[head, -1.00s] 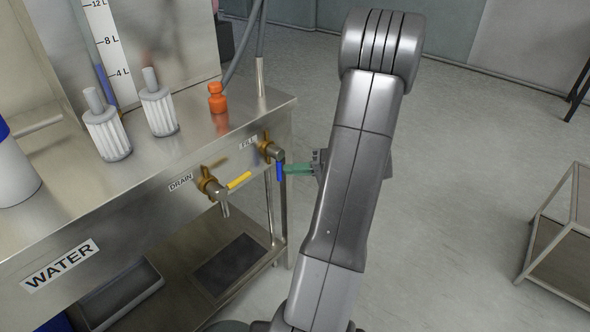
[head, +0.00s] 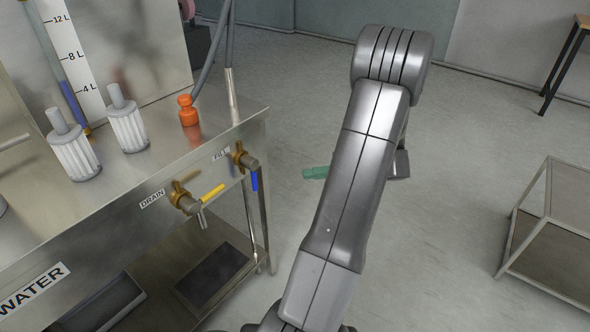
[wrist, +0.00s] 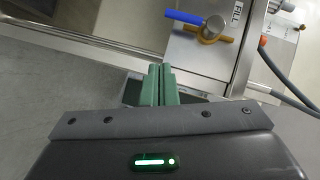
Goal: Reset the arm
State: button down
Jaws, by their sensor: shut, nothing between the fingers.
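My arm (head: 345,190) rises through the middle of the head view, bent at the top. My gripper (head: 315,173) shows as a green fingertip just left of the arm; the rest of it is hidden behind the arm. In the wrist view its two green fingers (wrist: 160,85) are together with nothing between them. The gripper is apart from the blue-handled FILL valve (head: 246,160), which is to its left on the bench. In the wrist view the blue handle (wrist: 184,17) is beyond the fingertips.
The steel water bench (head: 200,163) fills the left, with a yellow-handled DRAIN valve (head: 188,198), two white ribbed cartridges (head: 127,128) and an orange fitting (head: 188,110) on it. A framed stand (head: 548,225) is at the right. Open floor (head: 450,150) lies between.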

jog(key=shift+v, duration=0.85)
jog(key=shift+a+f, duration=0.1)
jog(key=shift+f, duration=0.05)
